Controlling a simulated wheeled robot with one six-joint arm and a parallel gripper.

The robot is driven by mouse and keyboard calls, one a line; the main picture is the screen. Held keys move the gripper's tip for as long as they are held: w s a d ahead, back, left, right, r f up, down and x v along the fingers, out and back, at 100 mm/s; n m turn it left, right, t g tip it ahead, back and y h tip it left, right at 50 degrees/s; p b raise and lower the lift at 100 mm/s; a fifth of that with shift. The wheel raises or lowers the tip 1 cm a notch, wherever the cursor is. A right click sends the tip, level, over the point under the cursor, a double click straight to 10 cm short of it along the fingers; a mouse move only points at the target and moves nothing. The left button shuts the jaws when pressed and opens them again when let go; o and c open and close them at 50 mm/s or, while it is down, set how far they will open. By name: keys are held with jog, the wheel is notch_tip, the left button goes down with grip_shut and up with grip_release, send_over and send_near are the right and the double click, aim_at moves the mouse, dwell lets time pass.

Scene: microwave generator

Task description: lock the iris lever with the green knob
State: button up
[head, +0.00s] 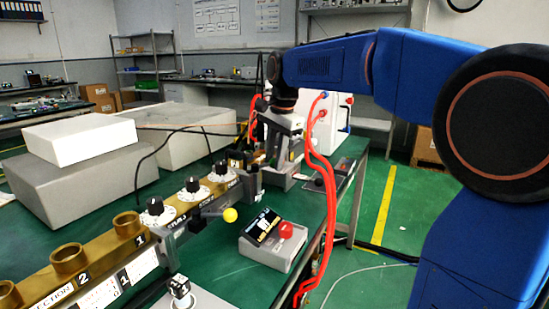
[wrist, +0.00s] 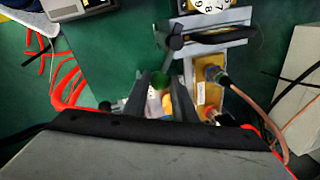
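The fingers stand apart with a visible gap, and no firm grip on the knob shows. An orange-yellow part (wrist: 167,104) lies beside the knob in the same gap.
A brass block with a cable connector (wrist: 208,88) is close to the right finger. Dials (head: 192,184) and a yellow ball (head: 230,215) sit along the bench line. A grey box with a red button (head: 286,230) stands on the green table. Red cables (head: 328,190) hang nearby.

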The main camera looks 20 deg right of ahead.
aim_at(273, 166)
grip_shut()
jog(key=shift+s, duration=0.1)
jog(key=shift+s+a+m+h, duration=0.35)
jog(key=shift+s+m, duration=0.6)
jog(key=shift+m, duration=1.05)
jog(key=shift+s+a+m+h, duration=0.35)
jog(key=shift+s+m, duration=0.6)
jog(key=shift+m, duration=1.05)
jog(key=shift+s+a+m+h, duration=0.35)
jog(key=shift+s+m, duration=0.6)
jog(key=shift+m, duration=1.05)
jog(key=o, duration=0.7)
grip_release()
